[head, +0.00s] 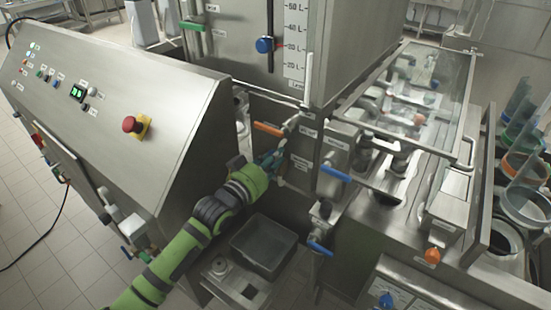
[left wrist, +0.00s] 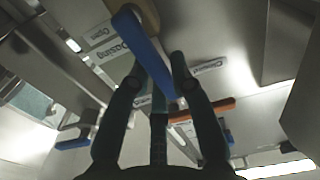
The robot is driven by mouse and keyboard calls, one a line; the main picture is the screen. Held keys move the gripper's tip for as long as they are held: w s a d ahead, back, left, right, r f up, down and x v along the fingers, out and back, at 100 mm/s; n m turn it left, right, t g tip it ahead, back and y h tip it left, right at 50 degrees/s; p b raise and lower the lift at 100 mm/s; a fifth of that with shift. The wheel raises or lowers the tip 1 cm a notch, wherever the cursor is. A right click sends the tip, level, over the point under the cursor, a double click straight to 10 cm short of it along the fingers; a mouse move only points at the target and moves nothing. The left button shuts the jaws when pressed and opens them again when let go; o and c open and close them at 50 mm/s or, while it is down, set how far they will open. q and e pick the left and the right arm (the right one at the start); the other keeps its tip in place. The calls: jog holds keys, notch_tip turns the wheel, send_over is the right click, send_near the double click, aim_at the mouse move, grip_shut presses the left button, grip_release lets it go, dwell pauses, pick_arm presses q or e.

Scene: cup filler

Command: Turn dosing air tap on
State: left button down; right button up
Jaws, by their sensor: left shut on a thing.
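The dosing air tap has a blue lever (left wrist: 148,52) in the left wrist view, on a panel with labels reading "Dosing", "Open" and "Closed". My left gripper (left wrist: 160,75) is shut on this lever, with its dark fingers on either side of the lower part. The lever slants between the "Open" label (left wrist: 101,37) and the "Closed" label (left wrist: 208,66). In the head view my left gripper (head: 272,161) is at the metal panel below the tank, and its fingers mostly hide the lever. My right gripper is not in view.
An orange lever (head: 268,129) is just above my left gripper. Blue levers (head: 335,174) and (head: 320,248) are to the right. A control cabinet with a red emergency button (head: 130,124) is on the left. A dark tray (head: 264,246) lies below.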

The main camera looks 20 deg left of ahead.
pick_arm(q)
jog(key=shift+s+d+f+m, duration=0.1)
jog(key=shift+d+m, duration=0.1)
jog(key=shift+m, duration=0.2)
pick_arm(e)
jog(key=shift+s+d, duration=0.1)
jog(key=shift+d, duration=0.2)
pick_arm(q)
jog(key=c, duration=1.1)
grip_release()
jog(key=shift+o, duration=0.2)
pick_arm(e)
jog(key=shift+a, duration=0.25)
